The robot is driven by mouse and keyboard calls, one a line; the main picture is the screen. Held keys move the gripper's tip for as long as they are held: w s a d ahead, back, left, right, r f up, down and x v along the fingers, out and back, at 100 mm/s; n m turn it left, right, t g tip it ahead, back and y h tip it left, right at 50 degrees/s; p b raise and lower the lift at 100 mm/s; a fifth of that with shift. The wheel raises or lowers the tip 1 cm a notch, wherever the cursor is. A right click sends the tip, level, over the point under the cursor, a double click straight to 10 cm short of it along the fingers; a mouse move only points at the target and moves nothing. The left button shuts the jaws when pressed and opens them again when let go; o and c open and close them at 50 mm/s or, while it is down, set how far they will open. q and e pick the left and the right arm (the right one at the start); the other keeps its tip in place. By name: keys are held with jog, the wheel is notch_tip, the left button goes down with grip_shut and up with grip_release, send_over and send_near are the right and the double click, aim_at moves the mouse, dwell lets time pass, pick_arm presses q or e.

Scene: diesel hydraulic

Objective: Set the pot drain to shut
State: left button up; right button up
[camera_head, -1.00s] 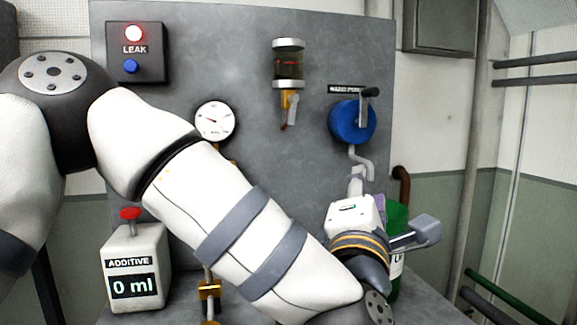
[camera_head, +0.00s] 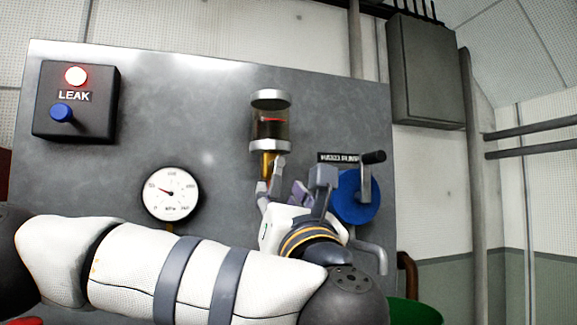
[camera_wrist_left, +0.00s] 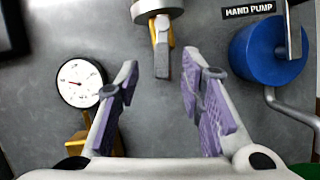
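The pot is a clear bowl (camera_head: 270,125) with metal caps and dark fluid on the grey panel. Its brass drain (camera_head: 266,163) hangs below, partly hidden by my left gripper (camera_head: 289,182). In the left wrist view, the drain (camera_wrist_left: 153,28) is at the top centre, with a grey lever (camera_wrist_left: 162,62) pointing down. My left gripper also shows there (camera_wrist_left: 160,72). Its purple-padded fingers are spread either side of the lever's lower end, with clear gaps and nothing held. Whether the drain is shut is not clear from these views. My right gripper is not in view.
A blue hand pump (camera_head: 352,198) with a black-knobbed crank is just right of my gripper. A pressure gauge (camera_head: 170,193) is to the left.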

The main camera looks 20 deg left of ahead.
aim_at(275, 188)
pick_arm(q)
jog(key=x, duration=0.5)
jog(key=shift+w+a+f+p, duration=0.15)
jog(key=shift+w+p, duration=0.15)
jog(key=shift+w, duration=0.1)
grip_shut()
